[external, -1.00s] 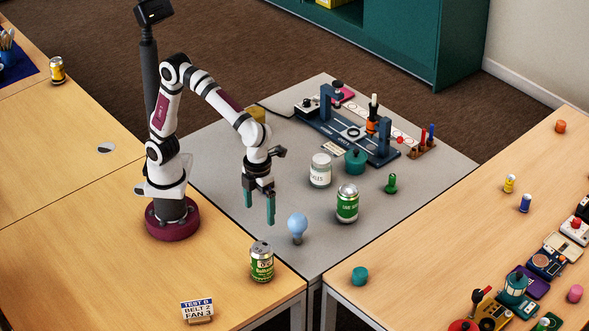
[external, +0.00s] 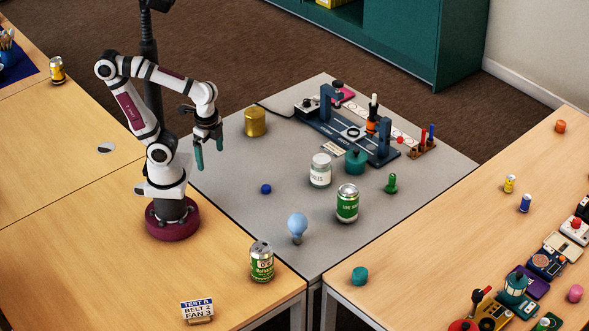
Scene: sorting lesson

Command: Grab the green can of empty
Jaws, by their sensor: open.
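A green and white can (external: 347,204) with a silver top stands upright on the grey table, right of the middle. A second can with green on its label (external: 262,262) stands upright on the wooden table at the front. I cannot tell whether either can is empty. My gripper (external: 207,158) is open and empty, fingers pointing down, above the left part of the grey table.
A light blue bulb (external: 298,226), a white jar (external: 320,170), a teal pot (external: 355,161) and a green pawn (external: 391,183) surround the grey-table can. A yellow cylinder (external: 255,122) and a small blue piece (external: 266,188) lie nearer my gripper. A dark blue rig (external: 340,130) stands behind.

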